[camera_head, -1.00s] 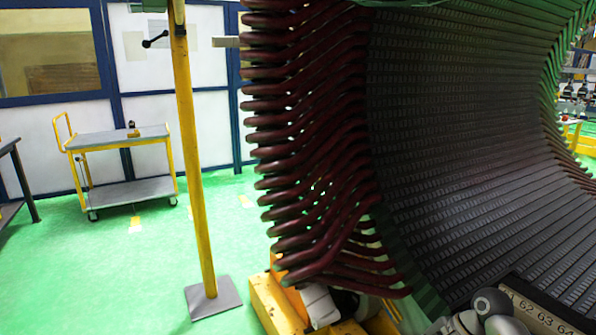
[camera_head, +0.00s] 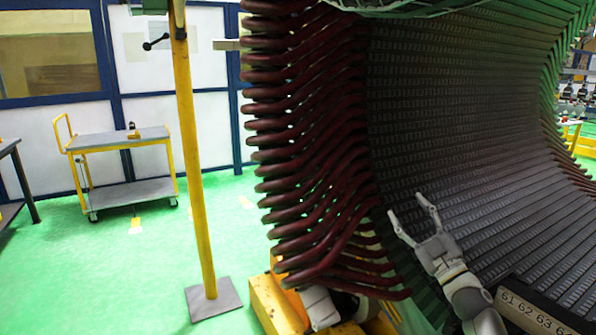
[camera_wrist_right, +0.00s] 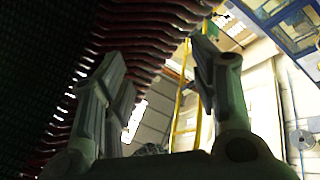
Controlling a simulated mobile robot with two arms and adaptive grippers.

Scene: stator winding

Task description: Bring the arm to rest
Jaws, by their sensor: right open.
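My right gripper (camera_head: 412,218) is in the lower right of the head view, in front of the dark slotted inner wall of the stator (camera_head: 450,130). Its two fingers are spread and nothing is between them. In the right wrist view the open fingers (camera_wrist_right: 160,85) also show empty, with the dark red winding bars (camera_wrist_right: 150,35) beyond them. The same winding bars (camera_head: 305,130) stick out at the stator's left side in the head view. I cannot tell if the gripper touches the stator. My left gripper does not show.
A yellow post (camera_head: 196,160) on a grey foot plate stands left of the stator. A yellow-framed cart (camera_head: 120,140) stands farther back on the green floor. A yellow base (camera_head: 272,300) lies under the bars. A numbered strip (camera_head: 545,313) is at the lower right.

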